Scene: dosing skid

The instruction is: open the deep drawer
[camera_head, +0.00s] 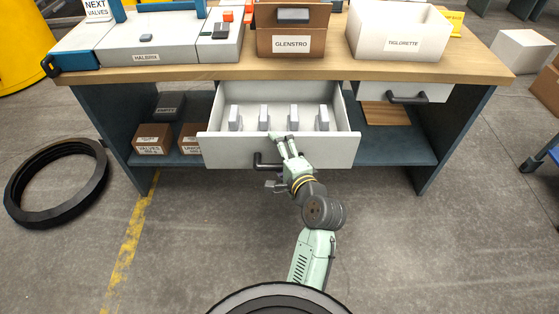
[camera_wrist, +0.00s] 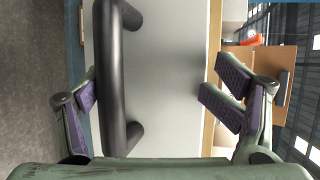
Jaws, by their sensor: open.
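The deep drawer (camera_head: 225,152) is pulled out from under the workbench; its pale front stands well forward and its inside shows. Several grey upright pieces (camera_head: 294,117) stand in it. Its dark bar handle (camera_head: 262,160) is on the front, partly hidden by my gripper. My gripper (camera_head: 281,162) is at the drawer front, beside the handle's right part. In the wrist view my gripper (camera_wrist: 155,95) is open, with the handle (camera_wrist: 111,80) between the fingers, close to the left finger. The right finger pads lie near the drawer's top edge. I cannot tell whether either finger touches.
A shallower drawer with a dark handle (camera_head: 407,97) is at the right. The benchtop (camera_head: 210,74) holds a GLENSTRO box (camera_head: 285,42) and a white TIGLORETTE bin (camera_head: 400,40). Small boxes (camera_head: 152,138) sit on the lower shelf. A black ring (camera_head: 57,182) lies on the floor.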

